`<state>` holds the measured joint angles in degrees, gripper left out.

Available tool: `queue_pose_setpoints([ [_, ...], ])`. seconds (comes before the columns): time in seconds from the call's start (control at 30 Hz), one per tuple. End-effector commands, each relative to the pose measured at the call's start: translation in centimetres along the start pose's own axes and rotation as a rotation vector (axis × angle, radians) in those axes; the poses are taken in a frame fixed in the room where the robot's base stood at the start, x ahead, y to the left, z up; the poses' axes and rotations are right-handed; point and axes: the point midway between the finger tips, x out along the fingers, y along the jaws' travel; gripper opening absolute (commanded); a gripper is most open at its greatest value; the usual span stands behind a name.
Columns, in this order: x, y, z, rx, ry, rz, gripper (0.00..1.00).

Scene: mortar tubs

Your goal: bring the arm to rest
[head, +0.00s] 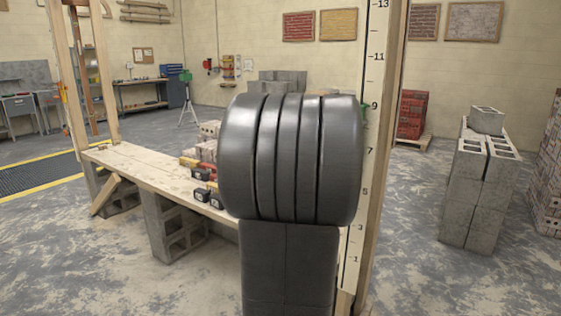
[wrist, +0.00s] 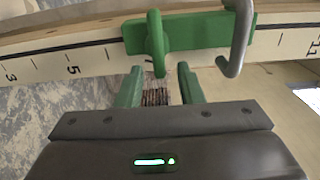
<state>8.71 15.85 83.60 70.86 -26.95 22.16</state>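My gripper (wrist: 158,85) shows in the wrist view, its two green fingers apart with nothing held between them. Just past the fingertips is a green slider (wrist: 198,32) on a numbered pole (wrist: 40,66). The slider has a green upright tab in line with the gap between the fingers, and a grey metal hook (wrist: 238,40) to the right. I cannot tell whether a finger touches the tab. In the head view my dark grey arm links fill the middle and hide my gripper. The numbered pole (head: 372,150) stands just right of them.
A plank bench on concrete blocks (head: 150,168) runs left of my arm, with bricks and small dark tools (head: 205,190) on it. Stacked grey blocks (head: 480,190) stand at the right, and a red brick pallet (head: 412,115) behind. Floor is open between the pole and the grey blocks.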

Motion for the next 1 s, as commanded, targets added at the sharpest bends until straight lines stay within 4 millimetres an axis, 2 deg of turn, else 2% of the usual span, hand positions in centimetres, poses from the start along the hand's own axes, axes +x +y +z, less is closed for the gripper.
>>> queue_pose_setpoints([
  [0.07,1.6,0.1,-0.1,-0.001,0.002,0.001,0.34],
  [0.13,1.4,-0.6,0.0,-0.078,-0.001,0.001,0.34],
  [0.5,1.3,-1.2,0.2,-0.392,-0.001,0.001,0.34],
  [1.0,1.3,-1.2,0.3,-0.449,-0.001,-0.001,0.34],
])
